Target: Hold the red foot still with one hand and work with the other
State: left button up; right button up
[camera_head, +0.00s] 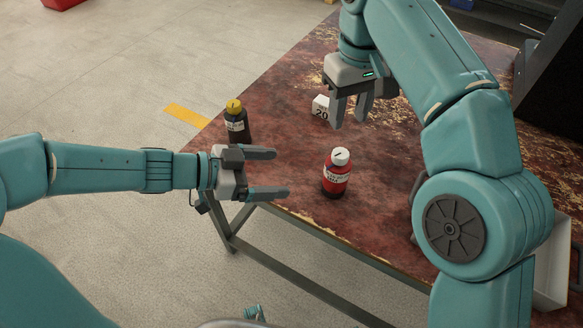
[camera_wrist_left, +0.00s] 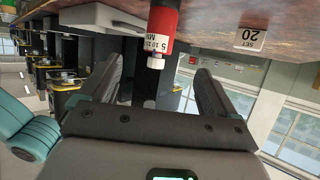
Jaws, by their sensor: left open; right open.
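A red bottle (camera_head: 335,178) with a white cap and a dark base stands upright on the worn red-brown table (camera_head: 290,130), near its front edge. No separate red foot can be made out. My left gripper (camera_head: 281,172) is open and empty, left of the bottle, with its fingers pointing at it. In the left wrist view, which is upside down, the red bottle (camera_wrist_left: 161,25) shows beyond and between the open fingers, not touching them. My right gripper (camera_head: 349,124) is open, pointing down above the table, behind the bottle.
A dark bottle with a yellow cap (camera_head: 236,122) stands at the table's left edge, behind my left gripper. A white block marked 20 (camera_head: 321,107) sits beside my right gripper; it also shows in the left wrist view (camera_wrist_left: 249,39). A dark machine (camera_head: 555,80) stands at right.

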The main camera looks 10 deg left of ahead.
aim_at(337, 173)
pick_arm(q)
jog(key=x, duration=1.6)
jog(key=shift+w+d+f, duration=0.1)
jog(key=shift+w+f, duration=0.05)
